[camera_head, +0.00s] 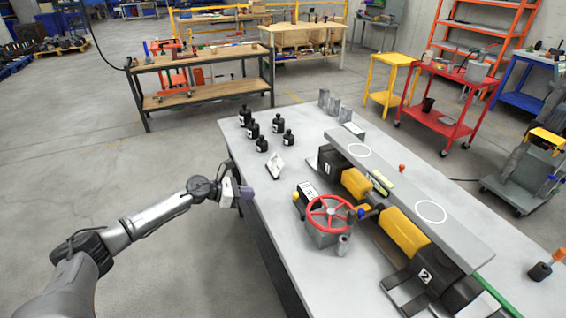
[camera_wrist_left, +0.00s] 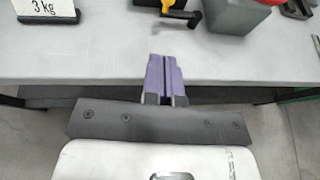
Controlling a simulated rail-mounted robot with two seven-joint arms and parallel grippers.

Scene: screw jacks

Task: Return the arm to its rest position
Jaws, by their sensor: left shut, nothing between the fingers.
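My left arm comes in from the left in the head view, stretched toward the table's left edge. My left gripper (camera_head: 246,192) has purple fingers and is beside that edge. In the left wrist view the purple fingers (camera_wrist_left: 164,78) are together with nothing between them, in front of the table edge. The grey table (camera_head: 270,215) holds a screw jack rig with black and yellow jacks (camera_head: 405,229) under a long grey beam (camera_head: 400,190). A red handwheel (camera_head: 329,213) stands on a grey box near the gripper. My right gripper does not show.
Several black weights (camera_head: 262,144) stand at the table's far left. A white sign (camera_head: 275,164) stands near them, and a "3 kg" sign (camera_wrist_left: 47,8) shows in the wrist view. A workbench (camera_head: 200,88) and a red cart (camera_head: 445,105) stand behind. Floor left of the table is clear.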

